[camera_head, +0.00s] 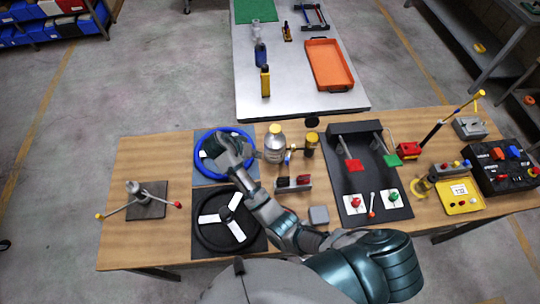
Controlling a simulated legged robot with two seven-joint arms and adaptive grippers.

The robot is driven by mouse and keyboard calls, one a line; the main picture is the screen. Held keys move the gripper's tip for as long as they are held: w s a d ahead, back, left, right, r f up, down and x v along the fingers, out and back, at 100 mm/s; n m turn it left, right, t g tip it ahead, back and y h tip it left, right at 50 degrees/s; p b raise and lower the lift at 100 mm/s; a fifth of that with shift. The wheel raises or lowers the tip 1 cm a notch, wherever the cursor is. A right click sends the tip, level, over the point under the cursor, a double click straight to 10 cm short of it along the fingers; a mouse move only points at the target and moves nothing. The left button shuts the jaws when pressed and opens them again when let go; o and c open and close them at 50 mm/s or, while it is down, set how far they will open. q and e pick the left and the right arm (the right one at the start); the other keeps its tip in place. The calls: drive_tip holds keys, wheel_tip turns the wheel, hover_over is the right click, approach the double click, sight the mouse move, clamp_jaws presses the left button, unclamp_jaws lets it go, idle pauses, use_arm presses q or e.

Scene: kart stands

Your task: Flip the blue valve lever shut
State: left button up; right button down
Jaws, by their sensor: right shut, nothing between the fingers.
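A small blue part (288,158), which looks like the blue valve lever, shows beside a silver canister (274,150) with a yellow cap. It is too small to tell whether it stands open or shut. My right arm reaches from the lower right to the left across the table. My right gripper (222,149) is over the blue steering wheel (206,172), left of the canister and apart from the blue part. It is shut and empty. Whether it touches the wheel cannot be told. My left gripper is not in view.
A black wheel (206,237) lies in front, partly behind my arm. A lever stand (147,201) is at the left. The table's left front is clear.

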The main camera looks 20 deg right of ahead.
use_arm(q)
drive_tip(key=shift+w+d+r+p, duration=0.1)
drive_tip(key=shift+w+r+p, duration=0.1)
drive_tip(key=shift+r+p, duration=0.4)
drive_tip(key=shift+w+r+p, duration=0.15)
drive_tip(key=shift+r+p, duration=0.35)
drive_tip(key=shift+p, duration=0.1)
use_arm(e)
drive_tip(key=d+f, duration=0.7)
drive_tip(key=d, duration=0.2)
drive_tip(key=shift+s+f, duration=0.3)
drive_tip(key=shift+s, duration=0.1)
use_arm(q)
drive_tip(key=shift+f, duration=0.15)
use_arm(e)
drive_tip(key=shift+w+a, duration=0.15)
